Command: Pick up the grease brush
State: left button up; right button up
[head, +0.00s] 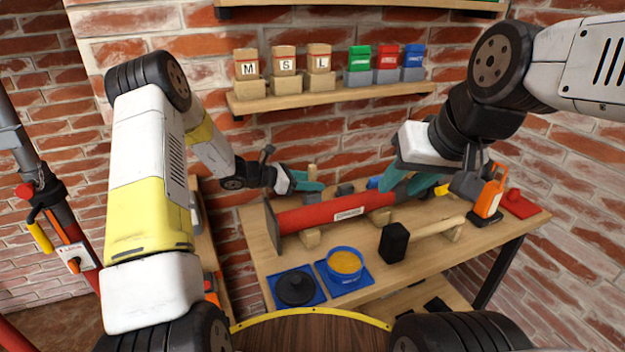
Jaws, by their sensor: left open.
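I cannot make out a grease brush for certain. A blue pot of yellow grease (345,262) stands on a blue mat on the workbench. My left gripper (312,186) is open, with teal fingers, behind the left part of a long red cylinder tool (335,210). A pale wooden piece (311,170) stands up just behind its fingers; I cannot tell whether they touch it. My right gripper (404,184) is at the dark right end of the red tool, with teal fingers on both sides. Whether it grips that end is unclear.
A black-headed mallet (394,243) lies in front of the red tool on the workbench (440,262). A black lid (295,287) lies on a blue mat at front left. An orange tool (488,194) stands at right. A wall shelf (330,95) holds several small boxes and bags.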

aim_at(312, 165)
pick_arm(q)
jog(key=shift+d, duration=0.1)
grip_shut()
dwell(0.3)
jog(key=shift+r, duration=0.65)
notch_tip(312, 165, up, 5)
jog(key=shift+w+r, duration=0.1)
jog(key=shift+r, duration=0.1)
jog(key=s+a, duration=0.3)
jog(key=a, duration=0.5)
jog(key=s+a, duration=0.4)
jog(key=a, duration=0.4)
jog(key=shift+a+r, duration=0.15)
jog(key=shift+a, duration=0.2)
